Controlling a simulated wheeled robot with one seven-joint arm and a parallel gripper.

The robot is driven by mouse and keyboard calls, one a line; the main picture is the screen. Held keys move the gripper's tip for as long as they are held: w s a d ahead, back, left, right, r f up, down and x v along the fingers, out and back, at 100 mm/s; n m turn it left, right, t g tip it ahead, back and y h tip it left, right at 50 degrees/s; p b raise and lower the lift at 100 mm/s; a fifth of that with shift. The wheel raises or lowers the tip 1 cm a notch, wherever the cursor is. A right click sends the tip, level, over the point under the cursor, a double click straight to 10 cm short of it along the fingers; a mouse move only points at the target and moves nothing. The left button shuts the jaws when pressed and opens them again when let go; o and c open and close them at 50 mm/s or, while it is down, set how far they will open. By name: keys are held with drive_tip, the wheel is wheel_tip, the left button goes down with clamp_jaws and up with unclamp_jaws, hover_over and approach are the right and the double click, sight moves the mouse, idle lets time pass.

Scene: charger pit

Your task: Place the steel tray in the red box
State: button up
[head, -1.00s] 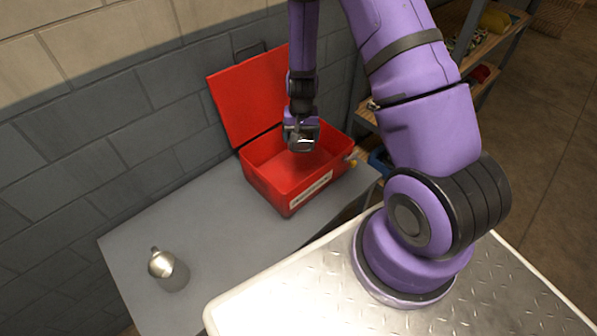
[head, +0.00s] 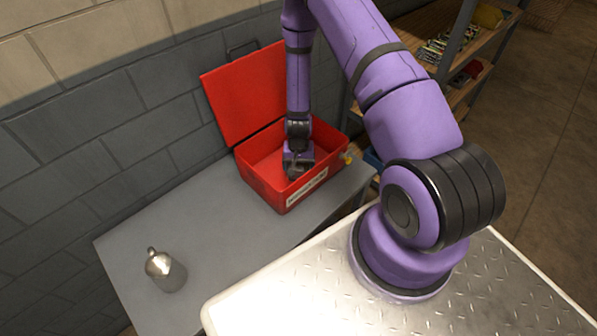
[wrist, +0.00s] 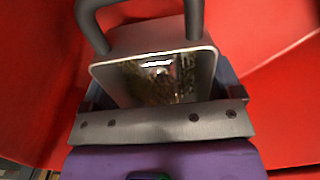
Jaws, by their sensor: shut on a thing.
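The red box (head: 262,188) stands on the grey table with its lid (head: 245,92) raised against the wall. My gripper (head: 298,168) points down inside the box opening, near its front right part. In the wrist view my gripper (wrist: 145,38) is shut on the steel tray (wrist: 155,75), a small shiny piece with a pale rim. Red box walls surround it there. In the head view the tray is mostly hidden by my gripper, and I cannot tell whether it touches the box floor.
A shiny metal bottle (head: 165,270) stands at the front left of the grey table (head: 215,245). The table between bottle and box is clear. A block wall (head: 100,130) is close behind. A shelf with goods (head: 455,50) stands at the upper right.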

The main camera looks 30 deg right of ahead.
sight(299, 172)
drive_tip(key=shift+f, duration=1.95)
drive_tip(key=o, duration=0.8)
drive_tip(key=shift+f, duration=0.1)
wheel_tip(299, 172, up, 12)
drive_tip(key=shift+r, duration=0.15)
